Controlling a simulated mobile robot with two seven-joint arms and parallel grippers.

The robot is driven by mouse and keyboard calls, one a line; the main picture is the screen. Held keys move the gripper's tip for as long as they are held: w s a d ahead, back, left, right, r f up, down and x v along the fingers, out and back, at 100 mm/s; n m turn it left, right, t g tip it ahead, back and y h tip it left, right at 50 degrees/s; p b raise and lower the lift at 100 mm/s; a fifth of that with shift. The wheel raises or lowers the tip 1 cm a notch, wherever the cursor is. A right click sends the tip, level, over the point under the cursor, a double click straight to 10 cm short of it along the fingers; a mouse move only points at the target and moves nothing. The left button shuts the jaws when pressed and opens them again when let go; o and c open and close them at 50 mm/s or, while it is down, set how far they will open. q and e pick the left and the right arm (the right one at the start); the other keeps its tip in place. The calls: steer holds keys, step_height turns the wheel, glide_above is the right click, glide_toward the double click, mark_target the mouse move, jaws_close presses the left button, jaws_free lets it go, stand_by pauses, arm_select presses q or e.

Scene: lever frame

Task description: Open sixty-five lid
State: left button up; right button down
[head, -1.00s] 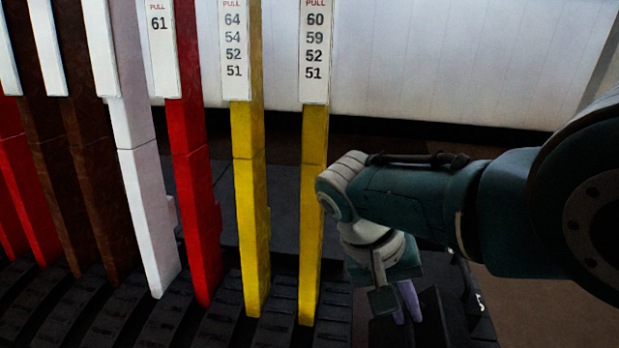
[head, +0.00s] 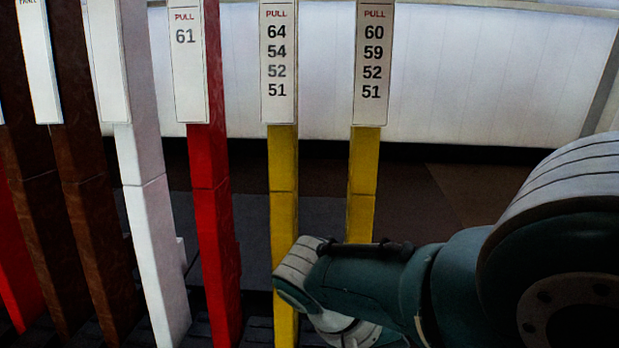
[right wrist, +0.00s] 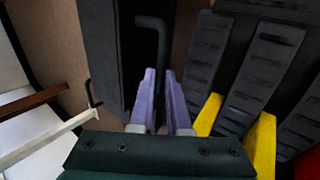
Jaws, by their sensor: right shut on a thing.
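In the right wrist view, my right gripper (right wrist: 161,80) has two purple fingers, close together and shut on a black bent rod handle (right wrist: 163,42). The rod runs up from between the fingertips and bends left. It stands over a dark panel (right wrist: 97,50), which may be the sixty-five lid; no number on it is readable. In the head view my right arm comes in from the right, and its gripper is below the picture edge. My left gripper is not in view.
In the head view, yellow levers (head: 283,160) and (head: 363,160) stand close to my right arm, one partly behind it. A red lever (head: 210,160), a white lever (head: 150,220) and brown levers stand further left. Black ribbed treads (right wrist: 262,65) lie right of the handle.

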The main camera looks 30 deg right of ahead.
steer(key=shift+a+f, duration=0.1)
steer(key=shift+a, duration=0.05)
stand_by(0.3)
steer(key=c, duration=1.2)
jaws_free()
steer(key=o, duration=0.3)
steer(key=shift+s+a, duration=0.15)
steer(key=p+v, duration=0.3)
steer(key=v, duration=0.6)
steer(key=shift+a+r, duration=0.25)
steer(key=shift+r, duration=0.05)
